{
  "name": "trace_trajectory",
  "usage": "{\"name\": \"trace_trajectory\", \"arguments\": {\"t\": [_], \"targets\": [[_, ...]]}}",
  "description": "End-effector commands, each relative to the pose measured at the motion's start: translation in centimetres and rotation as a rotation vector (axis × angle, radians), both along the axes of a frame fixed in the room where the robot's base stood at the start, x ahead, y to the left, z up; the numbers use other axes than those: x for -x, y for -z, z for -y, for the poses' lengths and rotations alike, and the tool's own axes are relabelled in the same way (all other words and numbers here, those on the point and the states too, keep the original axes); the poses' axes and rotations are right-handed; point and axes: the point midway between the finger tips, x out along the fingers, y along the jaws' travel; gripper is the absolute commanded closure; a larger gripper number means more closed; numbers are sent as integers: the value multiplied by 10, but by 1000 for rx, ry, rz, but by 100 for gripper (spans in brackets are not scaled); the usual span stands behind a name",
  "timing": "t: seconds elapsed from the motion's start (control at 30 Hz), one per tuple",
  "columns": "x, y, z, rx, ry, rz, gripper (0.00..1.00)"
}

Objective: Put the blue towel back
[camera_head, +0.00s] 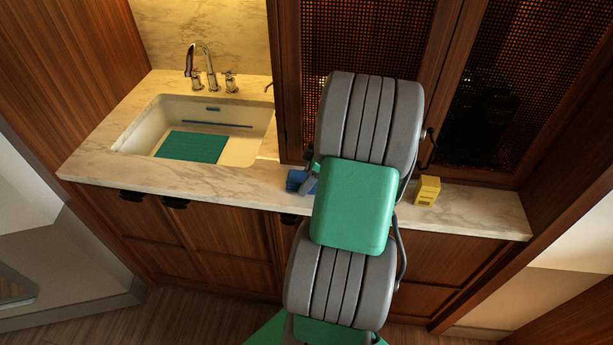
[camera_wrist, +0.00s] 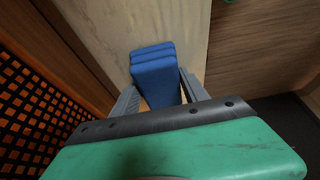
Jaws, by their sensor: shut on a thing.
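The blue towel (camera_wrist: 154,80) looks like a folded stack in the wrist view, over the marble counter. My gripper (camera_wrist: 158,88) has its grey fingers on either side of the towel and is shut on it. In the head view the towel (camera_head: 295,180) shows as a small blue patch at the counter, left of my arm. Most of my gripper is hidden behind my arm there. I cannot tell whether the towel touches the counter.
A sink (camera_head: 245,150) with a teal mat (camera_head: 192,147) and a faucet (camera_head: 205,65) is at the left. A yellow box (camera_head: 427,190) stands on the marble counter (camera_head: 480,212) right of my arm. Mesh-front cabinet doors (camera_head: 500,80) rise close behind my arm.

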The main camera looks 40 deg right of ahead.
Motion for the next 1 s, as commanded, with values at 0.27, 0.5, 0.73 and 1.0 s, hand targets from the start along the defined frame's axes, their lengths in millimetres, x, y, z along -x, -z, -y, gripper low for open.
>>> {"name": "trace_trajectory", "arguments": {"t": [0.27, 0.5, 0.73, 1.0], "targets": [[0, 2, 0, 0, 1, 0, 44], [0, 2, 0, 0, 1, 0, 26], [0, 1, 0, 0, 1, 0, 26], [12, -37, 12, 5, 5, 4, 26]]}}
